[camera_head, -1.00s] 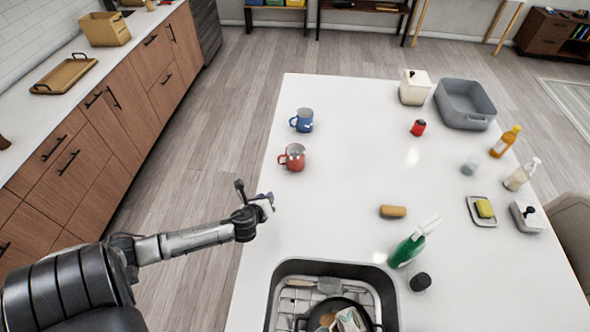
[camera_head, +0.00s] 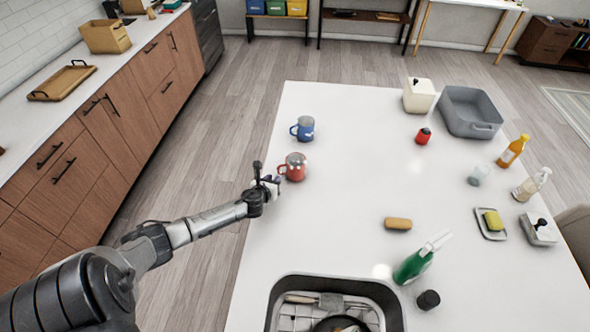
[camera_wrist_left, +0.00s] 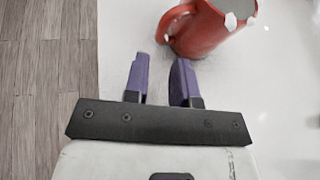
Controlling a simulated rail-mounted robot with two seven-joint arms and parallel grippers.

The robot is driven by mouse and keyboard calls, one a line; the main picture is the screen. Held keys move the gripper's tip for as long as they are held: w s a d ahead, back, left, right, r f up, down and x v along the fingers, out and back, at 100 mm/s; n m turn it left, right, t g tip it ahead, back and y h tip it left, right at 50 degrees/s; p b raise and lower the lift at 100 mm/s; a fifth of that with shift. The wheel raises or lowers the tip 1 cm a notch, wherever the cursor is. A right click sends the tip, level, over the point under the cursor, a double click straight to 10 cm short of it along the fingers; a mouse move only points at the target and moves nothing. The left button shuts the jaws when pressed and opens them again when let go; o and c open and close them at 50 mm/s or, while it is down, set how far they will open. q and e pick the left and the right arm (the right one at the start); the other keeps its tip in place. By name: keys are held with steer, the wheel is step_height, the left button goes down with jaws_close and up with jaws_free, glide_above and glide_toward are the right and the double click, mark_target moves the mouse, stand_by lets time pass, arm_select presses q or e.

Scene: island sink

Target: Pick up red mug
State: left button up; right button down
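The red mug (camera_head: 294,167) stands upright on the white island top, near its left edge; it also shows at the top of the left wrist view (camera_wrist_left: 205,25), with its handle on the left side. My left gripper (camera_head: 277,181) is just in front of and left of the mug. In the left wrist view its two purple fingers (camera_wrist_left: 160,65) are apart with nothing between them, pointing toward the handle, and a gap to the mug shows. My right gripper is not in view.
A blue mug (camera_head: 303,128) stands behind the red mug. The sink (camera_head: 335,283) is at the front. The countertop between is clear.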

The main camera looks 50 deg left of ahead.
arm_select(q)
steer(key=shift+b+x, duration=0.55)
steer(key=shift+x, duration=2)
steer(key=shift+s, duration=0.1)
steer(key=shift+c, duration=0.4)
jaws_close()
steer(key=shift+r, duration=0.1)
